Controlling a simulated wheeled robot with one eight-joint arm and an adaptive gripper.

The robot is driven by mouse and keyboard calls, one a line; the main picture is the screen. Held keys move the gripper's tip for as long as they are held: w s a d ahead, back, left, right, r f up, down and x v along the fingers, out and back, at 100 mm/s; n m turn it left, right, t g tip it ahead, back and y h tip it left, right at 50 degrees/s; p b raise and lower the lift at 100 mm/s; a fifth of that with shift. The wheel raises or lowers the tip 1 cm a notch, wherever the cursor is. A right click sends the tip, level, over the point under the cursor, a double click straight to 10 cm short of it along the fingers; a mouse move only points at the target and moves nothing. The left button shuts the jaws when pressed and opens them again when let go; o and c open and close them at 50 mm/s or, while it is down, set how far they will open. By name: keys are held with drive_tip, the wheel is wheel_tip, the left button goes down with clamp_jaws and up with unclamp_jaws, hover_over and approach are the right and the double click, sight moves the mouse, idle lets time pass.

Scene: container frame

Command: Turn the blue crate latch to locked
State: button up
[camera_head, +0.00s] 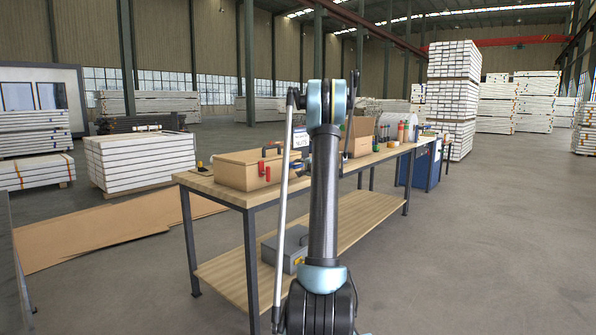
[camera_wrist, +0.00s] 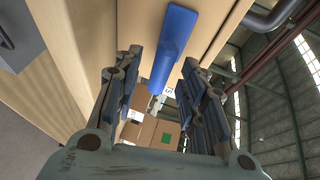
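A blue latch (camera_wrist: 172,45) sits on the light wooden face of a crate (camera_wrist: 105,35) in the wrist view. It is a long bar, seen close up. My gripper (camera_wrist: 164,62) is open, with one finger on each side of the latch's lower end. I cannot tell whether either finger touches it. My gripper is not clearly seen there, and my arm covers part of the bench.
The long workbench (camera_head: 222,192) runs away to the right, with a second box (camera_head: 360,130) and bottles farther along. A grey case (camera_head: 285,250) lies on its lower shelf. Stacked white boards (camera_head: 140,158) stand at left. The floor (camera_head: 490,230) at right is clear.

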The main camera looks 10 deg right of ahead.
sight(299, 166)
drive_tip(key=shift+x, duration=1.55)
clamp_jaws()
